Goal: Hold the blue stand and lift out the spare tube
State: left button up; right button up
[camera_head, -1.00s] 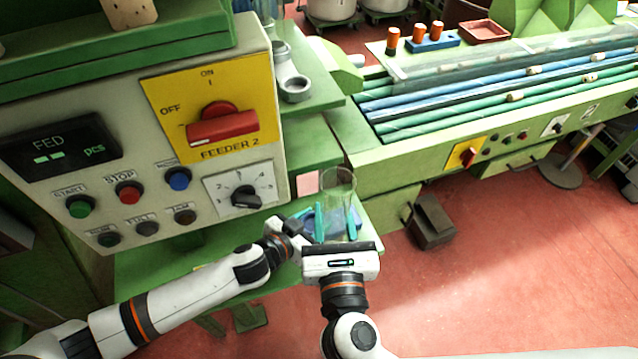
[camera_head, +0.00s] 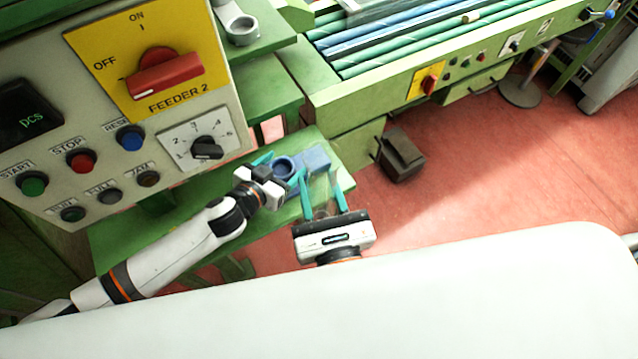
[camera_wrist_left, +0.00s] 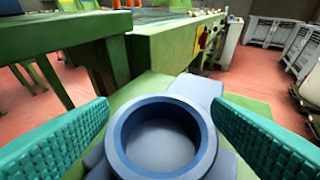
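The blue stand (camera_head: 315,158) lies on a green ledge, with a round ring (camera_head: 284,167) at its left part. In the left wrist view the ring (camera_wrist_left: 205,140) looks empty inside. My left gripper (camera_head: 280,167) is open, its teal fingers either side of the ring with gaps showing. My right gripper (camera_head: 318,180) is just in front of the stand, its teal fingers apart and pointing away from me. A faint clear shape, possibly the spare tube (camera_head: 322,190), shows between them. I cannot tell whether they grip it.
The feeder control panel (camera_head: 115,110) stands close on the left, above my left arm. The green ledge (camera_head: 150,240) has bare room left of the stand. A green machine with blue and green rails (camera_head: 400,45) is behind. Red floor is open to the right.

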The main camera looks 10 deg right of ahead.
pick_arm(q)
jog(key=v, duration=1.2)
jog(key=shift+r, duration=0.15)
